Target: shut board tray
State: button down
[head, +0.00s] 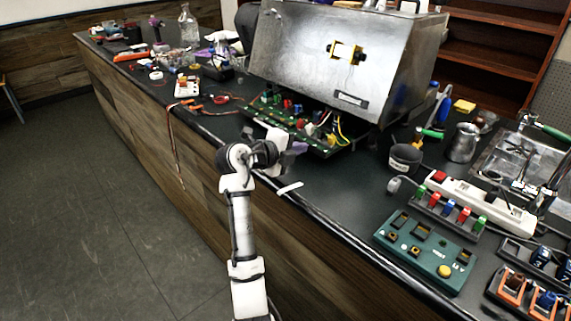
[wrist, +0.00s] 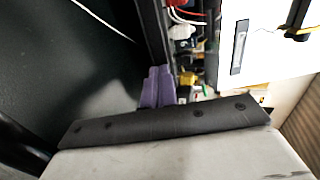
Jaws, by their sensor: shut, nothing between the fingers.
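The board tray (head: 266,112) is a dark tray with a green circuit board, wires and coloured parts. It sticks out from under the front of the metal brewer housing (head: 300,50). My gripper (head: 299,147), with purple fingertips, is shut and empty at the tray's near front edge. In the wrist view the purple fingertips (wrist: 157,88) are together beside the tray's dark rim (wrist: 155,35), with wires and parts just right of it. I cannot tell whether they touch the rim. My gripper hides part of the tray in the head view.
A dark cup (head: 405,158) and a metal jug (head: 463,143) stand right of the tray. A green panel (head: 425,250) and a white power strip (head: 480,204) lie at the front right. A white strip (head: 290,188) lies near the counter edge. Tools and loose parts crowd the left counter.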

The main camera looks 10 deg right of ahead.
aim_at(327, 133)
jog(key=w+d+b, duration=0.1)
jog(key=w+d, duration=0.1)
jog(key=d, duration=0.1)
jog(key=w+d+b, duration=0.1)
jog(key=w+d, duration=0.1)
jog(key=w+d+b, duration=0.2)
jog(key=d, duration=0.1)
jog(key=shift+w+d, duration=0.2)
jog(key=shift+d, duration=0.15)
jog(key=shift+w+d, duration=0.1)
jog(key=shift+d, duration=0.1)
jog(key=shift+r, duration=0.2)
jog(key=shift+d, duration=0.1)
